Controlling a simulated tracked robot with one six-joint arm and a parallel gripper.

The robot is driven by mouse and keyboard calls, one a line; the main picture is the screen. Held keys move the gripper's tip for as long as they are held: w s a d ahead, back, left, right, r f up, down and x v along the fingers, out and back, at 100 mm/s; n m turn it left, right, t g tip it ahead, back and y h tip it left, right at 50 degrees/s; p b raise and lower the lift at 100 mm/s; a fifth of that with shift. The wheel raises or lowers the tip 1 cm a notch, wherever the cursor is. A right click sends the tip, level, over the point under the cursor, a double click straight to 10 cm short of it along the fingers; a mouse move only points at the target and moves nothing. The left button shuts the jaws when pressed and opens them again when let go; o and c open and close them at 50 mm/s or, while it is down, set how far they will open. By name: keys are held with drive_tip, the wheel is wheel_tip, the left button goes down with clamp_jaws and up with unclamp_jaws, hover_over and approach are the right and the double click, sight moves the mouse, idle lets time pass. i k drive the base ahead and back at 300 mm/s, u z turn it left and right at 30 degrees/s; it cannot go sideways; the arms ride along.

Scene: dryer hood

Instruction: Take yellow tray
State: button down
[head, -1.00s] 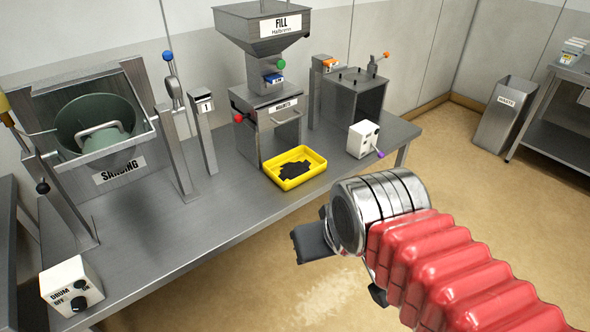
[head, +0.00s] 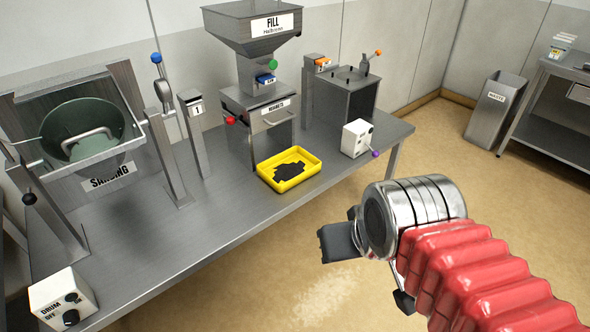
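The yellow tray (head: 314,170) sits flat on the grey metal bench, close to its front edge, below the magnets unit. Dark material (head: 287,168) lies spread on its floor. My gripper (head: 338,243) is at the end of the red-sleeved arm, out over the floor in front of the bench. It is apart from the tray, to its lower right in the picture. Only a dark part of the gripper shows past the metal wrist, so its fingers cannot be made out.
The fill hopper and magnets unit (head: 270,105) stand behind the tray. A white control box (head: 357,138) with a purple-tipped lever is to its right. The sanding drum (head: 90,130) and drum switch box (head: 62,298) are at left. Bare bench (head: 190,230) lies left of the tray.

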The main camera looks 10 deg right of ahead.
sight(284, 171)
drive_tip(key=z, duration=0.05)
drive_tip(key=i, duration=1)
drive_tip(key=u, duration=2.3)
drive_tip(key=k, duration=0.65)
